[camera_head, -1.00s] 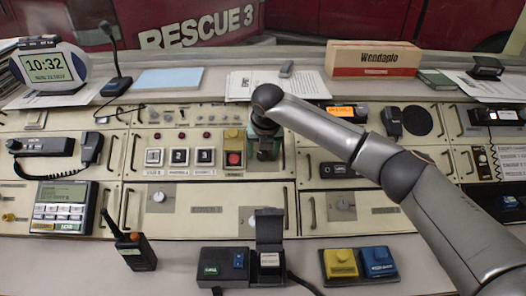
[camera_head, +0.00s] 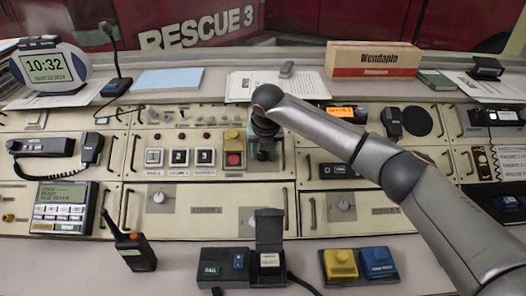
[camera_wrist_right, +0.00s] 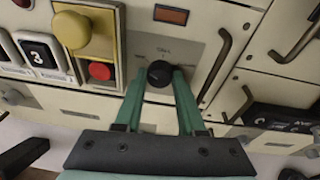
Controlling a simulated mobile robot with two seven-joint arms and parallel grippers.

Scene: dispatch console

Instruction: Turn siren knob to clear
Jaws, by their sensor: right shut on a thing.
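The siren knob (camera_wrist_right: 160,73) is a round black knob on a grey plate (camera_wrist_right: 150,48) in the right wrist view. Small markings surround it, but I cannot read them or tell which one it points to. My right gripper (camera_wrist_right: 160,79) has its two green fingers on either side of the knob and is shut on it. In the head view my right gripper (camera_head: 266,152) is at the panel just right of the red button, and it hides the knob. My left gripper is not in view.
A yellow block (camera_wrist_right: 71,29) and a red button (camera_wrist_right: 101,71) sit close left of the knob. A metal handle (camera_wrist_right: 214,65) stands close on the right. A brown-red indicator (camera_wrist_right: 171,15) is above.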

